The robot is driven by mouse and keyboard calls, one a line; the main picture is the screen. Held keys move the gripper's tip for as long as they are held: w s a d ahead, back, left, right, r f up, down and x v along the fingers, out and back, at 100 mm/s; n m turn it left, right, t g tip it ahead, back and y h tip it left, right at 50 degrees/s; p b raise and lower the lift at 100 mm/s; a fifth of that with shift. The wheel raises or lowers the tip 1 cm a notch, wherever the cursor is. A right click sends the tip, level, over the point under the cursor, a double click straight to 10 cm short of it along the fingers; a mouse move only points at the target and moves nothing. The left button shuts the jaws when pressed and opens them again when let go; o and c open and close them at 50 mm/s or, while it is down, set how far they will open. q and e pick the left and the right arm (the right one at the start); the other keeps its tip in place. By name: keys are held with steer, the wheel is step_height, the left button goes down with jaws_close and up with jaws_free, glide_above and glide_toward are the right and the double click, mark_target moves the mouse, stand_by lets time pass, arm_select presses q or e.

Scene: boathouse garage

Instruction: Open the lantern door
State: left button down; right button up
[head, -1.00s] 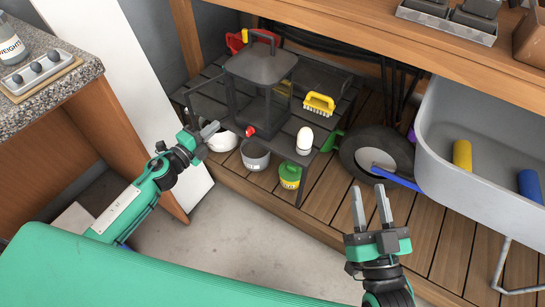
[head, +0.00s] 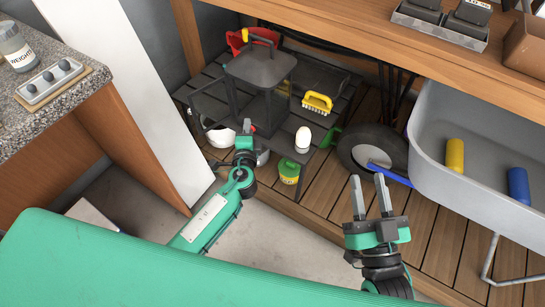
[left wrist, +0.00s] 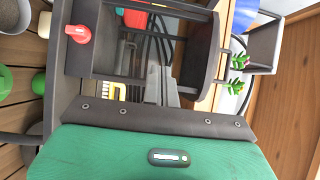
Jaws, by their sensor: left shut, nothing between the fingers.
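The lantern (head: 262,68) is dark, with a flat square roof, a yellow-marked top handle and thin posts. It stands upright on a dark low stand among other goods. Its red knob (left wrist: 78,34) is on the dark frame in the left wrist view; in the head view only a bit shows behind my gripper. My left gripper (head: 245,130) is shut and empty, in front of the lantern's lower front near the knob. In the left wrist view its fingers (left wrist: 163,85) point at the frame, right of the knob. I cannot tell whether they touch. My right gripper (head: 368,182) is open and empty, away from the lantern.
A grey wheelbarrow tray (head: 430,125) stands at right. A wooden shelf (head: 340,40) overhangs behind.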

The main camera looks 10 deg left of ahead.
arm_select(q)
steer(key=w+d, duration=0.3)
steer(key=d, duration=0.1)
steer(key=v, duration=1.1)
steer(key=w+d+f+g+h, duration=0.2)
steer(key=w+f+h, duration=0.1)
steer(key=f+h, duration=0.4)
steer(key=shift+d+f+m+g+h+p, duration=0.3)
steer(key=shift+f+g+h, duration=0.1)
steer(key=shift+h, duration=0.7)
